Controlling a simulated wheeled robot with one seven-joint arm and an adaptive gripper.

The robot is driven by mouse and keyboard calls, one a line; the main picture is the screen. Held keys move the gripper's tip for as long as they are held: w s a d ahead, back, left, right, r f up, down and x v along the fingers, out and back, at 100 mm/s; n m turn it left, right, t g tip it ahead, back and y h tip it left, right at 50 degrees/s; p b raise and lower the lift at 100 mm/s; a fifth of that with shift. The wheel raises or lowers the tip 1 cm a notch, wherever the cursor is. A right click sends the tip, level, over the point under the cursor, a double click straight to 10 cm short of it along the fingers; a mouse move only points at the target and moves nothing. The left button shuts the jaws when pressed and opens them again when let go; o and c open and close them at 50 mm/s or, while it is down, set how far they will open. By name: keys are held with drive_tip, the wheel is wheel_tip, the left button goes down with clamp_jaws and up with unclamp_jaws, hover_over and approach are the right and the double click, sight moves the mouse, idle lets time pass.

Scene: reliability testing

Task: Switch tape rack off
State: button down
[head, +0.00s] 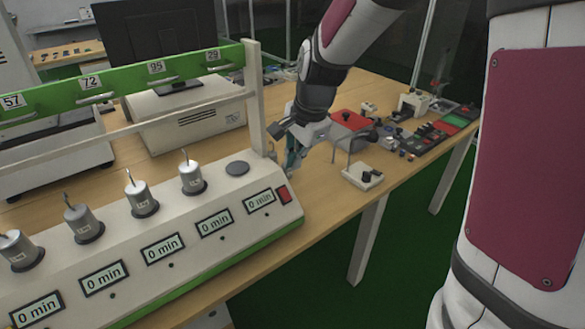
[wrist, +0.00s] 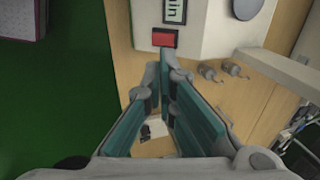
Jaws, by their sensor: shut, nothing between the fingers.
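The tape rack (head: 120,262) stands on the wooden table, with a sloped front panel holding several displays that read 0 min. A red switch (head: 284,194) sits at the right end of that panel; it also shows in the wrist view (wrist: 164,38), just beyond the fingertips. I cannot tell which way the switch is set. My gripper (head: 290,160) is just right of the rack's end post, behind and above the switch. In the wrist view its teal fingers (wrist: 166,62) are shut with nothing between them, pointing at the switch and apparently a little short of it.
Several weights (head: 142,200) with hooks stand on the rack, beside an empty round pad (head: 237,168). The green rail (head: 130,78) and its end post (head: 256,100) rise close to my gripper. Small devices (head: 362,176) lie on the table at right.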

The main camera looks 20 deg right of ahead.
sight(287, 200)
drive_tip(key=b+x, duration=0.1)
drive_tip(key=x, duration=1.1)
drive_tip(key=shift+f, duration=0.2)
drive_tip(key=shift+f+b, duration=0.3)
drive_tip(key=shift+f, duration=0.15)
drive_tip(key=shift+s, duration=0.15)
drive_tip(key=shift+s+f, duration=0.2)
drive_tip(key=shift+f, duration=0.05)
drive_tip(key=shift+s+f, duration=0.1)
